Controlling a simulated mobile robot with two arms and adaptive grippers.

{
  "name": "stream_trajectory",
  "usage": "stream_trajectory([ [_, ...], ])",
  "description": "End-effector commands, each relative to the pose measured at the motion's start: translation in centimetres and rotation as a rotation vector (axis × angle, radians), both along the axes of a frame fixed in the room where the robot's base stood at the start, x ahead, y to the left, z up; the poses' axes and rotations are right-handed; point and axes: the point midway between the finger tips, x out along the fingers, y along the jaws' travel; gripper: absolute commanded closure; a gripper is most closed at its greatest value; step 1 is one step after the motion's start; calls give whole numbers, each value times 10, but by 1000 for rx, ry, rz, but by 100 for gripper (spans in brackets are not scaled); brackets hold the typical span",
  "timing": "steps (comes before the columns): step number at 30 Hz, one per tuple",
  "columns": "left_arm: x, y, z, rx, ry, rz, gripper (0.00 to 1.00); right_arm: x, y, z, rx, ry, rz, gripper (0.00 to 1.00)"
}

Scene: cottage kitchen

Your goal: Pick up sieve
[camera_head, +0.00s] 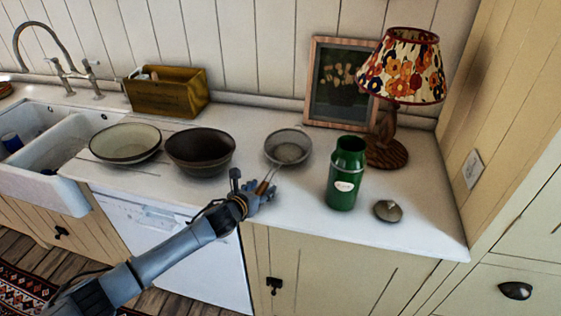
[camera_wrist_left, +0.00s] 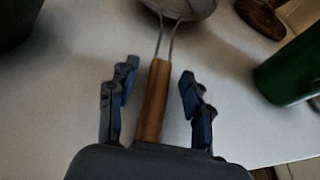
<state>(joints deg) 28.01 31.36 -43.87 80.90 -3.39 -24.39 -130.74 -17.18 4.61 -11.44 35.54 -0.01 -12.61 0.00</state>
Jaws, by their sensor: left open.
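The sieve (camera_head: 289,147) lies on the white counter, with a round mesh bowl toward the back and a wooden handle pointing to the front edge. My left gripper (camera_head: 254,186) is at the handle end, above the counter's front edge. In the left wrist view the wooden handle (camera_wrist_left: 153,101) lies between the two open fingers of the gripper (camera_wrist_left: 158,92), with a gap on both sides. The sieve's bowl (camera_wrist_left: 182,8) is partly cut off at the top of that view. My right gripper is in neither view.
A dark bowl (camera_head: 200,152) stands left of the sieve, a pale bowl (camera_head: 125,143) farther left. A green canister (camera_head: 346,175) stands close on the right, with a small lid (camera_head: 388,211) beside it. A lamp (camera_head: 402,70) and a picture frame (camera_head: 337,84) stand behind.

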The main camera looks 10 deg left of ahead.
Motion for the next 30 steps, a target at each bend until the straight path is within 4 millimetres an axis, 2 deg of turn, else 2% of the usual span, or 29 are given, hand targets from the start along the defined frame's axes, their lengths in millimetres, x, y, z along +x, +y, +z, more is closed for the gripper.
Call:
stream_trajectory([
  [6, 0, 0, 0, 0, 0, 0, 50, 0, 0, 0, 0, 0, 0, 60],
  [8, 0, 0, 0, 0, 0, 0, 60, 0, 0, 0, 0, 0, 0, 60],
  [14, 0, 0, 0, 0, 0, 0, 100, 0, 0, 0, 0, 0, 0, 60],
  [30, 1, 1, 8, 2, -3, 0, 100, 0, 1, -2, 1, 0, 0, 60],
])
